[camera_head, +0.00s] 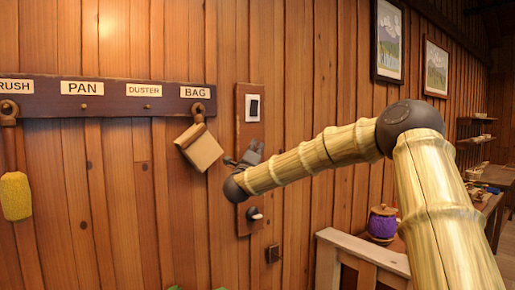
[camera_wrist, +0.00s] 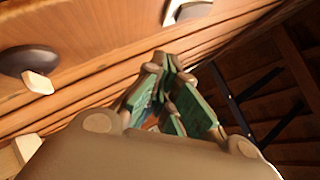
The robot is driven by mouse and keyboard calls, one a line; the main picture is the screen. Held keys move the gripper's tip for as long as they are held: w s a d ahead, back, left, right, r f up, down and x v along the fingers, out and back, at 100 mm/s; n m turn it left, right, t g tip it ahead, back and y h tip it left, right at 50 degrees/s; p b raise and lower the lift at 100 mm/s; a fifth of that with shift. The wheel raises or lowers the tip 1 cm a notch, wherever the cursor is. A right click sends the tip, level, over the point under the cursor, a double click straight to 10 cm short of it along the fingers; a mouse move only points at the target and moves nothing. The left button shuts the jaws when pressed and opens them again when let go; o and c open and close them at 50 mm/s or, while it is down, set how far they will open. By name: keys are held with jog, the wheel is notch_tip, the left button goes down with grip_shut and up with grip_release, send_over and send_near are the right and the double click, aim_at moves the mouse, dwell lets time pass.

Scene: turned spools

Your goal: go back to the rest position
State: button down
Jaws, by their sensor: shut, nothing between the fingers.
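My gripper (camera_head: 245,159) is at the wooden wall, in front of a narrow dark wooden panel (camera_head: 243,225). In the head view it is dark and small. In the wrist view my gripper (camera_wrist: 170,85) shows green pads and brown links, with the fingers together and nothing seen between them. The panel carries a white plate with a dark switch (camera_head: 252,107) above the gripper and a dark round fitting with a pale knob (camera_head: 254,214) below it. The knob also shows at the left of the wrist view (camera_wrist: 38,82). I cannot tell whether the gripper touches the panel.
A labelled rack (camera_head: 105,99) on the left holds a tan bag (camera_head: 200,148) and a yellow brush (camera_head: 15,196). A pale wooden rail (camera_head: 365,252) and a purple spool-like pot (camera_head: 382,224) stand at the lower right. Framed pictures (camera_head: 389,40) hang at the upper right.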

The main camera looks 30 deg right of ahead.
dwell(0.4)
jog(key=w+a+f+n+t+y, duration=0.2)
jog(key=a+f+n+y, duration=0.4)
jog(key=f, duration=0.8)
jog(key=w+a+f+n+t+y, duration=0.15)
jog(key=a+f+n+y, duration=0.25)
jog(key=a+f+n, duration=0.65)
jog(key=s+a+f+n+g+y, duration=0.2)
jog(key=s+a+f, duration=0.15)
jog(key=f, duration=0.75)
jog(key=s+a+f+n+g+y, duration=0.2)
jog(key=s+a+f, duration=0.15)
jog(key=f, duration=0.65)
jog(key=s+a+f+n+g+y, duration=0.1)
jog(key=s+a+f+n+y, duration=0.2)
jog(key=f, duration=0.8)
jog(key=s+a+f+n+g+y, duration=0.1)
jog(key=s+a+f+n+g, duration=0.15)
jog(key=s+f, duration=0.75)
jog(key=s+a+f+n+g, duration=0.2)
jog(key=s+a+f+g, duration=0.15)
jog(key=s+f, duration=0.7)
jog(key=s+a+f+n+g, duration=0.1)
jog(key=s+f+n+g, duration=0.1)
jog(key=s, duration=1.3)
jog(key=s+f+n+g, duration=0.2)
jog(key=s+n+g, duration=0.2)
jog(key=s, duration=1.2)
jog(key=shift+a+f+g, duration=0.35)
jog(key=shift+g, duration=0.3)
